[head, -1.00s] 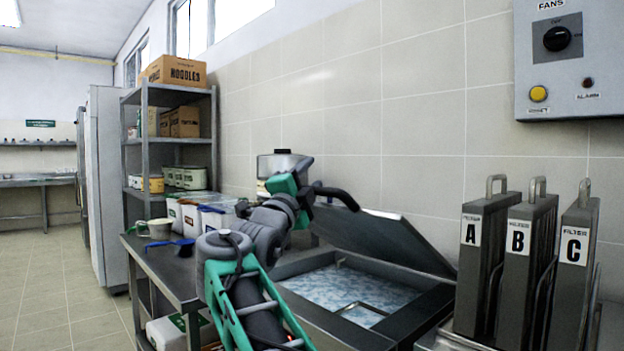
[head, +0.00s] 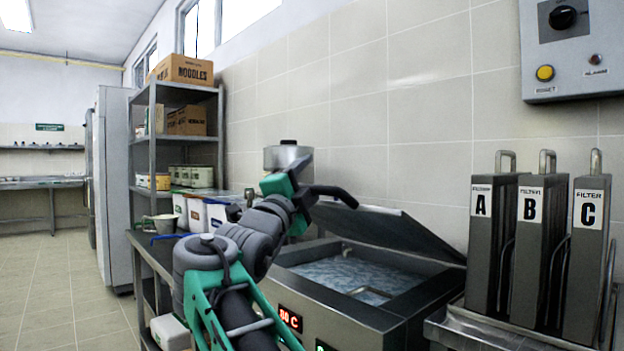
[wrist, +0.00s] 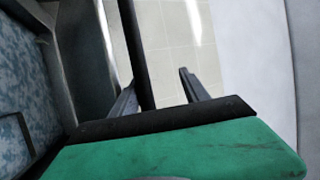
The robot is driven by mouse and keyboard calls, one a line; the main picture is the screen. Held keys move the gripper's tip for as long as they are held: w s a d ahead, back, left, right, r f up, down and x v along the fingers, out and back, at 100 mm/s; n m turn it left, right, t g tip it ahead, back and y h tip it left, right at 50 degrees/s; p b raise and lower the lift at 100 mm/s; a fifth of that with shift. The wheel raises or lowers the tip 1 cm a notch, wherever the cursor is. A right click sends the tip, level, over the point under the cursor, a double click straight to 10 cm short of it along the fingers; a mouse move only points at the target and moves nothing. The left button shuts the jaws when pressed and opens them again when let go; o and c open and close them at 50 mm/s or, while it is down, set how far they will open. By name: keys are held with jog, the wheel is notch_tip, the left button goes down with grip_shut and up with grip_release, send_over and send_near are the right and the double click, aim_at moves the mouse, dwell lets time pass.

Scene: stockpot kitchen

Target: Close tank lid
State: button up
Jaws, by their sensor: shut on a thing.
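The tank (head: 345,305) is an open steel basin with pale blue, rippled liquid inside. Its dark metal lid (head: 395,235) is raised at a slant over the basin, partly open. My gripper (head: 308,200) is at the lid's left, raised end in the head view; its fingertips are hard to make out there. In the wrist view, a dark bar (wrist: 136,45), apparently the lid's handle, runs between the fingers of my gripper (wrist: 158,82), closer to the left one. The liquid (wrist: 25,70) shows at the left of the wrist view.
Filters A, B and C (head: 545,240) stand on a rack right of the tank. A steel table (head: 150,255) with white tubs is at the left, before a shelf (head: 175,145) with boxes. A control box (head: 575,50) hangs on the wall. Floor at far left is clear.

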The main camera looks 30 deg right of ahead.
jog(key=shift+s+a+r, duration=0.15)
jog(key=shift+s, duration=0.25)
